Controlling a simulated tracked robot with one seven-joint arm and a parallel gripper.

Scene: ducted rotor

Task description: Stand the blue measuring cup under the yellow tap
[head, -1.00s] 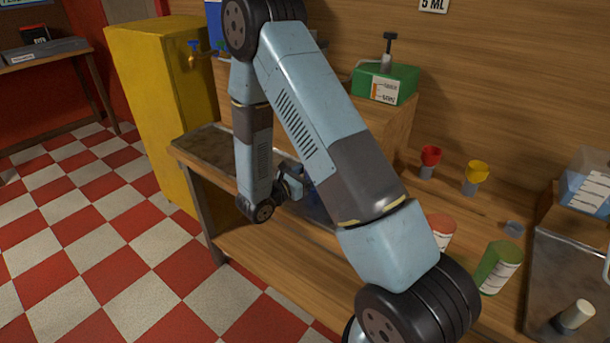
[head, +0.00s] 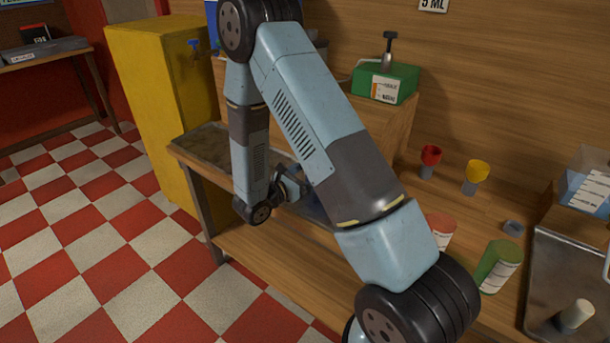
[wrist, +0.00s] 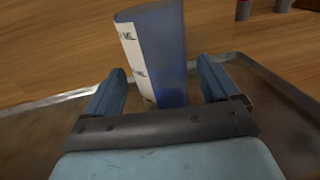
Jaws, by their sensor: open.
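The blue measuring cup (wrist: 166,50) is translucent with a white marked label. In the wrist view it stands between my gripper's two fingers, with a gap at each finger. My gripper (wrist: 163,84) is open. In the head view my gripper (head: 288,188) is low over the bench, mostly behind my arm, and the cup is largely hidden there. A tap with a blue handle (head: 193,44) shows against the yellow cabinet at upper left; its body is hard to make out.
A metal tray (head: 205,150) lies at the bench's left end. A green box (head: 382,82) sits on a wooden block. Red (head: 430,160) and yellow (head: 475,175) cups stand at the back. A green can (head: 498,265) and another metal tray (head: 560,265) are at right.

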